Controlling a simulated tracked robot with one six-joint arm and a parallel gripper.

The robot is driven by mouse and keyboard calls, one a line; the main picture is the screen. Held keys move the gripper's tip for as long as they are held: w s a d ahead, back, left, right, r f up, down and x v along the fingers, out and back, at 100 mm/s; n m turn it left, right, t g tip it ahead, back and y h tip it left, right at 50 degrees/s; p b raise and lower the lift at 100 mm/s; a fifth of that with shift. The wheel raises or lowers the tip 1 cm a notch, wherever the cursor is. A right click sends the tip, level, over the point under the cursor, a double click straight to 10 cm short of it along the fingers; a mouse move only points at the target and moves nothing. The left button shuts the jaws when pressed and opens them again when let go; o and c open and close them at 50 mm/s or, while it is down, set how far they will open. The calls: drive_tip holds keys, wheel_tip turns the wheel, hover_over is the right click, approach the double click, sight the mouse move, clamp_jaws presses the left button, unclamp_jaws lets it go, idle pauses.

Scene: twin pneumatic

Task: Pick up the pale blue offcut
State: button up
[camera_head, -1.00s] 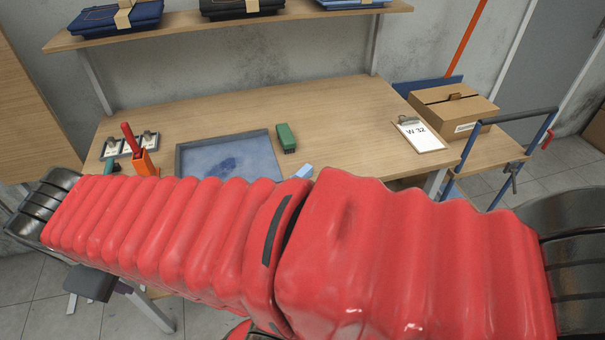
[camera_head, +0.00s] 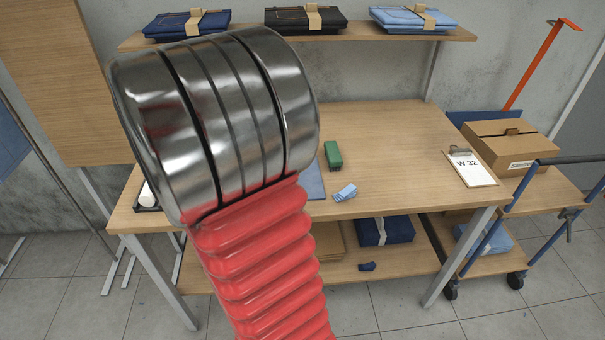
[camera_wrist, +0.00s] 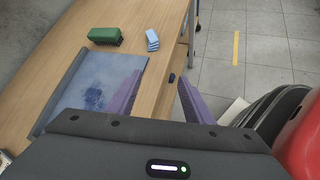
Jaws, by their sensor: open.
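The pale blue offcut (camera_head: 345,193) lies on the wooden workbench (camera_head: 390,140) near its front edge. In the wrist view the offcut (camera_wrist: 152,40) lies near the table edge, beyond my gripper (camera_wrist: 156,100). My gripper's two purple fingers are spread apart with nothing between them. The offcut is ahead of the fingertips and apart from them. In the head view my red and metal arm hides the left part of the bench, and my gripper is not seen there.
A clipboard (camera_head: 470,168) lies at the bench's right end. A cart with a cardboard box (camera_head: 508,147) stands to the right. Folded garments (camera_head: 385,231) lie on the lower shelf.

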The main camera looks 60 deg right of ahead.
drive_tip(key=s+d+f+n, duration=0.1)
drive_tip(key=d, duration=0.2)
drive_tip(key=s+d+f+n+g+h, duration=0.1)
drive_tip(key=d+f, duration=0.1)
drive_tip(key=d, duration=0.1)
drive_tip(key=s+d+f+n+g+h, duration=0.1)
drive_tip(key=d+n, duration=0.1)
drive_tip(key=d, duration=0.1)
drive_tip(key=shift+s+d+f, duration=0.15)
drive_tip(key=shift+s+d, duration=0.05)
approach(346, 190)
drive_tip(key=shift+x, duration=2.05)
drive_tip(key=shift+d, duration=0.15)
drive_tip(key=shift+x, duration=2.5)
drive_tip(key=shift+s+f, duration=0.1)
drive_tip(key=shift+c, duration=0.5)
drive_tip(key=c, duration=1)
